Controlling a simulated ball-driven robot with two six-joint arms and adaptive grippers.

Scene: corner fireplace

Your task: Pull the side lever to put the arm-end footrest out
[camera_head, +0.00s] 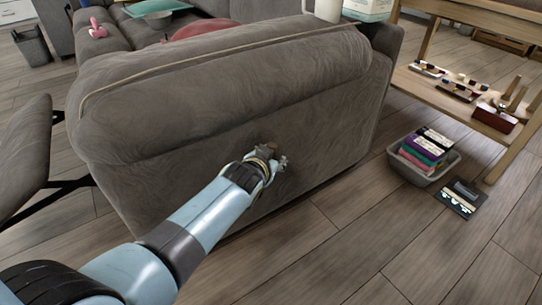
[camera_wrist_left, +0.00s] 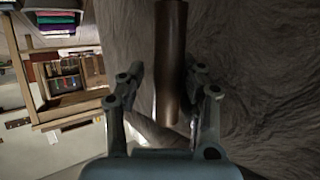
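The grey sofa's arm side (camera_head: 190,150) fills the middle of the head view. The side lever, a brown rod, shows as a small brown end (camera_head: 270,147) at my left gripper (camera_head: 268,161). In the left wrist view the lever (camera_wrist_left: 171,60) runs between the two fingers of my left gripper (camera_wrist_left: 168,92). The fingers are apart, with a clear gap on the left side of the lever; the right finger is close to it, and contact is unclear. A grey padded footrest (camera_head: 24,150) stands out from the sofa's front on black metal brackets (camera_head: 62,184). My right gripper is not in view.
A grey bin of colourful boxes (camera_head: 424,160) and a dark flat box (camera_head: 462,198) are on the floor at right. A wooden shelf table (camera_head: 436,86) stands behind them. The wooden floor in front is clear.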

